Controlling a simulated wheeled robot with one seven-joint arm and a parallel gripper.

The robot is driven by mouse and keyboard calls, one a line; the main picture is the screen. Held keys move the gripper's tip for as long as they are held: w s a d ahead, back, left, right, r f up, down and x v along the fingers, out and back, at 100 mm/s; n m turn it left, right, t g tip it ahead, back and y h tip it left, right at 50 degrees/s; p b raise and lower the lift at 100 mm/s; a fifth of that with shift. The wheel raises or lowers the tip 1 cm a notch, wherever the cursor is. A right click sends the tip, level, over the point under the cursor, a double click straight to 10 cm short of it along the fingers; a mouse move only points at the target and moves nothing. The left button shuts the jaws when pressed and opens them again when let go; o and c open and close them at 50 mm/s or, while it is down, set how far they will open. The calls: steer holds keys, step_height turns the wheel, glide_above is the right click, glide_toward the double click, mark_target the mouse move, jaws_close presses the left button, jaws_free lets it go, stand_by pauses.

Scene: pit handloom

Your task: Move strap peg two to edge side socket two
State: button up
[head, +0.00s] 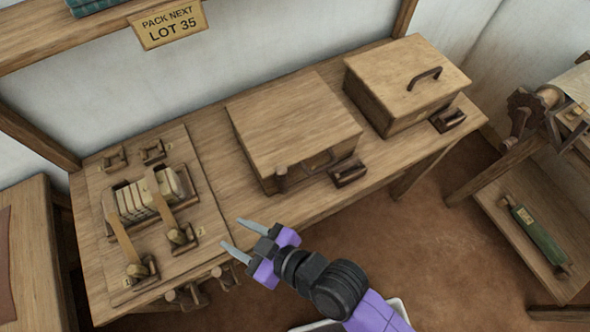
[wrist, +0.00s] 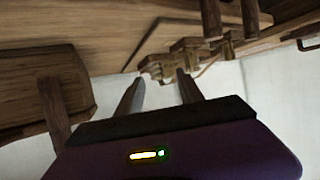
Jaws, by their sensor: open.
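Two pegs with pale straps stand in dark sockets on the board (head: 196,170) at the table's left end: a nearer peg (head: 137,269) and a farther peg (head: 177,236). I cannot tell which is strap peg two. The straps run over a slotted holder with pale folded bundles (head: 131,199). Two wooden socket fittings (head: 183,297) (head: 224,276) sit at the table's front edge; their numbers are not legible. My gripper (head: 230,234) is open and empty, right of the farther peg and apart from it. In the wrist view (wrist: 159,77) its fingers point toward blurred wooden fittings (wrist: 170,62).
Two more sockets (head: 115,158) (head: 153,151) sit at the board's back. A flat-lidded box (head: 295,125) and a handled box (head: 408,80) stand to the right, with latch-like dark fittings (head: 348,172) (head: 447,119) before them.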

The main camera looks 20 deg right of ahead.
steer(key=s+d+m+t+h, duration=0.2)
steer(key=s+d+m+h, duration=0.1)
steer(key=d, duration=0.7)
steer(key=s+d+r+m+t+h, duration=0.4)
steer(key=s+d+r+m+h, duration=0.2)
steer(key=s+d+r, duration=0.7)
steer(key=s+d, duration=0.1)
steer(key=d, duration=0.2)
steer(key=shift+d+r, duration=0.25)
steer(key=shift+d, duration=0.1)
